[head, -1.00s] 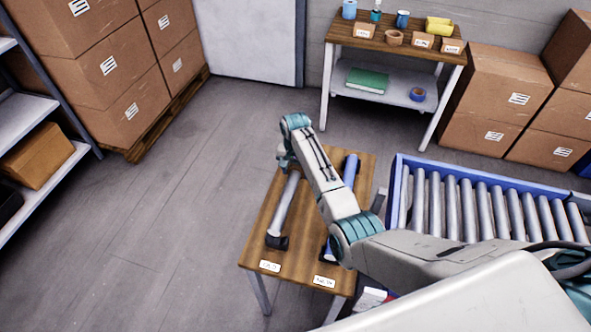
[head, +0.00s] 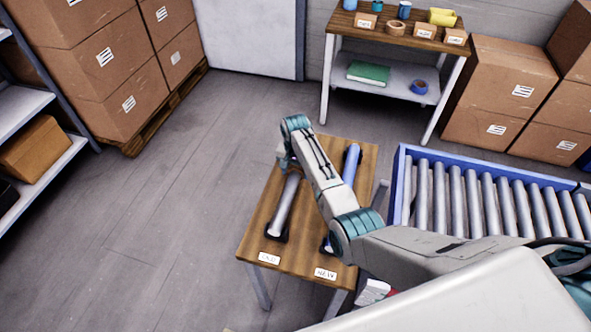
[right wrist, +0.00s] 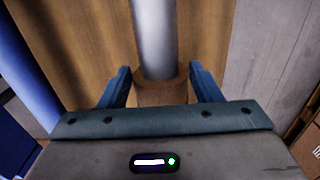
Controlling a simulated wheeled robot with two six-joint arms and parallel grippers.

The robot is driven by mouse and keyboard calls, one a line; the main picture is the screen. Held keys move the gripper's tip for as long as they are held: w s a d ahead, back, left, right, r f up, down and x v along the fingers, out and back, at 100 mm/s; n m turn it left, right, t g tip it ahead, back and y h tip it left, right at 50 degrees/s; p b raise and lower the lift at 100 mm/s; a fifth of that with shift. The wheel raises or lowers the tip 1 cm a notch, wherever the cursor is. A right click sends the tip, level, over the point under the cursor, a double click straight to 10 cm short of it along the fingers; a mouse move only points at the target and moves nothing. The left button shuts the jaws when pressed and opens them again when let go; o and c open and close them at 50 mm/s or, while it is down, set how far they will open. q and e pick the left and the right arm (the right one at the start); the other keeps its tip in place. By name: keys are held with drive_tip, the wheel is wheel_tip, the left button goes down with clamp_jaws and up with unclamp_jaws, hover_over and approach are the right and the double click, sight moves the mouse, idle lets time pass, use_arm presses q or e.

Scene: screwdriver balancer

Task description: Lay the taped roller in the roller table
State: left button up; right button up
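A grey roller (head: 284,207) lies on the left side of the small wooden table (head: 310,236), its near end by a dark holder. A second, bluish roller (head: 350,168) lies to its right, partly hidden by my right arm. My right gripper (right wrist: 162,88) is over the far part of the grey roller. In the right wrist view its two blue fingers stand on either side of a brown band (right wrist: 160,92) around the grey roller (right wrist: 155,35), with gaps on both sides. The blue-framed roller table (head: 398,190) stands to the right. My left gripper is not in view.
Paper labels lie at the wooden table's near edge; the right one (head: 325,273) seems to read NEW. A shelf bench (head: 395,80) with tape and small boxes stands behind. Cartons are stacked at both sides. Floor left of the table is clear.

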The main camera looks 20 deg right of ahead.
drive_tip(key=o, duration=0.4)
drive_tip(key=shift+o, duration=0.2)
wheel_tip(320, 180, up, 11)
drive_tip(key=b, duration=0.2)
idle(0.5)
